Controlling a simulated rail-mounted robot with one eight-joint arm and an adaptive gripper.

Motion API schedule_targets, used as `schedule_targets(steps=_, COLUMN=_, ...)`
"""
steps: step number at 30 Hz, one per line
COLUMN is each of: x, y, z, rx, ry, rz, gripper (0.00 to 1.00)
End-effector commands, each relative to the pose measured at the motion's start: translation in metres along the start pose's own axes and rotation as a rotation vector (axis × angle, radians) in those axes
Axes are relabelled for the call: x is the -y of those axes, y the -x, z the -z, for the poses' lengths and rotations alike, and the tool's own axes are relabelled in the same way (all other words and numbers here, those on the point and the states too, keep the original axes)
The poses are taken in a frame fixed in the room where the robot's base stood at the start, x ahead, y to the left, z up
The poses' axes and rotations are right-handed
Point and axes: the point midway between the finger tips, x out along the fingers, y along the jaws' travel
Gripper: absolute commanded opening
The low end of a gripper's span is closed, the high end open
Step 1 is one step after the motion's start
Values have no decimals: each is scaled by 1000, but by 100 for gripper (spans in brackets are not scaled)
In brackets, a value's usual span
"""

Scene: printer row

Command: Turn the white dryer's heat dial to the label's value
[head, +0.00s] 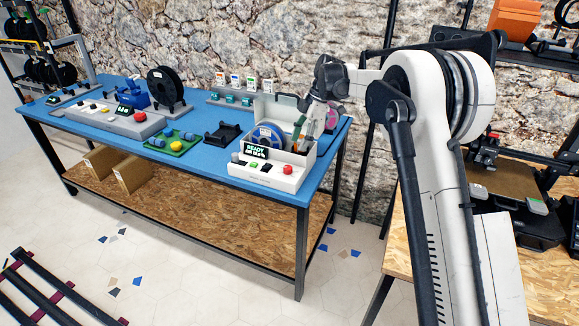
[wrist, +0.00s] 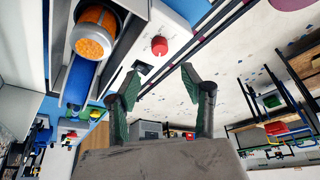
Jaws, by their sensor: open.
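The white dryer (head: 262,184) stands on the near right end of the blue table with its lid raised. A blue spool (head: 268,136) is inside it. Its front has a lit display reading READY (head: 256,151), several coloured buttons and a red dial (head: 288,169). In the wrist view a red dial (wrist: 159,46) sits on the white panel, just beyond the fingertips. My gripper (wrist: 160,80) is open and empty, its two fingers spread and apart from the dial. In the head view my gripper (head: 312,120) is over the dryer's right side. The label's value cannot be read.
An orange-ended cylinder (wrist: 90,45) lies close on the wrist view's left. A black tray (head: 222,133), a green tray with coloured parts (head: 172,142) and a grey unit (head: 115,121) stand left of the dryer.

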Motion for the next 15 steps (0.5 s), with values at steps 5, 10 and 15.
schedule_targets(steps=5, x=0, y=-35, z=0, rx=0, ry=0, rz=0, gripper=43)
schedule_targets(steps=10, x=0, y=-66, z=0, rx=0, ry=0, rz=-1, gripper=43)
schedule_targets(steps=15, x=0, y=-88, z=0, rx=0, ry=-1, rz=-1, gripper=43)
